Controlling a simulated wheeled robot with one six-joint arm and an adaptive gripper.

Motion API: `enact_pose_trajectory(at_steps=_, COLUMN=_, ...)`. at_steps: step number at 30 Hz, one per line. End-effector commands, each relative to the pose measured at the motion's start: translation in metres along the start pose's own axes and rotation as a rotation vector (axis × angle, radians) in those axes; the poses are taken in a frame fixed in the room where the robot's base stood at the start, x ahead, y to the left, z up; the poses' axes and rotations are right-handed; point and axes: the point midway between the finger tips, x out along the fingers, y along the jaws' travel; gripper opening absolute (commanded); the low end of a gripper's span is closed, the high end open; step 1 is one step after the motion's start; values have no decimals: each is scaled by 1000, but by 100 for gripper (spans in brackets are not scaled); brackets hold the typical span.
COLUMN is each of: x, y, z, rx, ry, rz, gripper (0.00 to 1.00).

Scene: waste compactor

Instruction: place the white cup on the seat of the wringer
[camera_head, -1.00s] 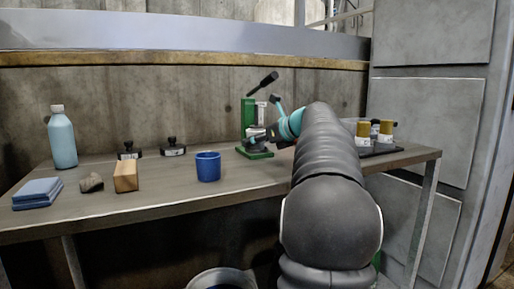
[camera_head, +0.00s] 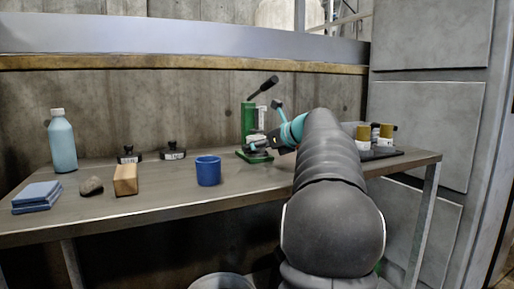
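The green wringer (camera_head: 248,120) stands on the bench toward the back, with a dark-ended lever slanting up to the right. Its green base (camera_head: 254,157) rests on the bench top. My gripper (camera_head: 260,146) is in front of the wringer, just above the base, reaching in from the right. A small whitish shape (camera_head: 257,138) shows at the wringer beside the fingers. I cannot tell whether it is the white cup or part of the wringer. The fingers are too small and dark to show whether they are open or shut.
A blue cup (camera_head: 208,171) stands left of the wringer. Farther left are a wooden block (camera_head: 125,180), a stone (camera_head: 91,186), blue cloths (camera_head: 37,197) and a bottle (camera_head: 62,141). Yellow-topped jars (camera_head: 363,137) stand on the right.

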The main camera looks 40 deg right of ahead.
Motion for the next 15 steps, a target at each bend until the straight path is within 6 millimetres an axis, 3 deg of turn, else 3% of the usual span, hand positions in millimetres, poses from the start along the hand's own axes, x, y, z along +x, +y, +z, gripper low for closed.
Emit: enact_pose_trajectory(at_steps=15, x=-96, y=0, z=2, rx=0, ry=-1, rz=-4, gripper=80)
